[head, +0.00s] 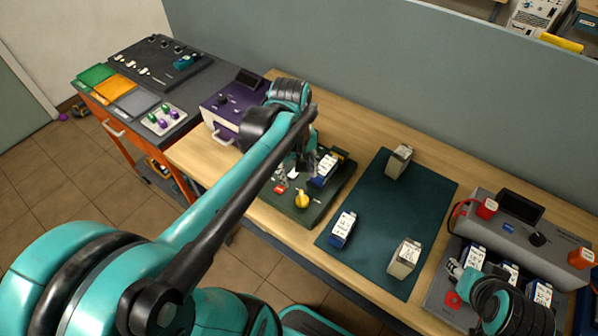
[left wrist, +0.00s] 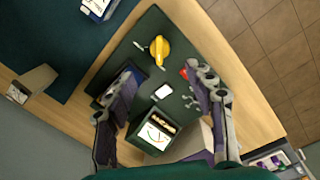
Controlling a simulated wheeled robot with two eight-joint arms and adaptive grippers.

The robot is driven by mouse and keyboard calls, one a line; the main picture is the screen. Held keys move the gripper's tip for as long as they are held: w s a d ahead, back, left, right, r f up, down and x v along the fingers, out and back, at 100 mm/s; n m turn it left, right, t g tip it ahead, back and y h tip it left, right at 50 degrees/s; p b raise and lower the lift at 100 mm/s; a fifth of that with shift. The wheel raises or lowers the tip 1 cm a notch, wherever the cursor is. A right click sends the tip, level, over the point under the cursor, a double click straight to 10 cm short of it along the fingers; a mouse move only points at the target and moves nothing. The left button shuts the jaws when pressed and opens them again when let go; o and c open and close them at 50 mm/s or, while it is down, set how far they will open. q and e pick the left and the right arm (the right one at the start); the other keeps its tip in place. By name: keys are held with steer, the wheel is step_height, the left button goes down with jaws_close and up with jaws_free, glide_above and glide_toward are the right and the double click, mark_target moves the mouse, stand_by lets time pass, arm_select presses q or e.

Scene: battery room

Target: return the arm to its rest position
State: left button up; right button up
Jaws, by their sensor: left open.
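My left arm (head: 235,190) reaches from the lower left across the head view to the workbench. Its gripper (head: 302,165) is low over the dark green test board (head: 315,205), beside a blue battery (head: 323,171) standing there. In the left wrist view, the two fingers of the left gripper (left wrist: 163,85) are spread apart with nothing held between the tips.
The board has a yellow knob (head: 302,199). A purple device (head: 232,106) stands left of it. A dark mat (head: 375,237) to the right bears several batteries. A grey charger (head: 515,232) stands further right. A partition (head: 400,90) runs behind the bench.

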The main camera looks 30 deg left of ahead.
stand_by(0.5)
arm_select(q)
steer(key=s+d+f+m+t+b, duration=0.1)
steer(key=s+d+m+t, duration=0.3)
steer(key=m, duration=0.6)
steer(key=d+t, duration=0.2)
steer(key=d, duration=0.1)
steer(key=shift+s+d+m+t, duration=0.15)
steer(key=shift+d+m+t, duration=0.15)
steer(key=shift+d, duration=0.05)
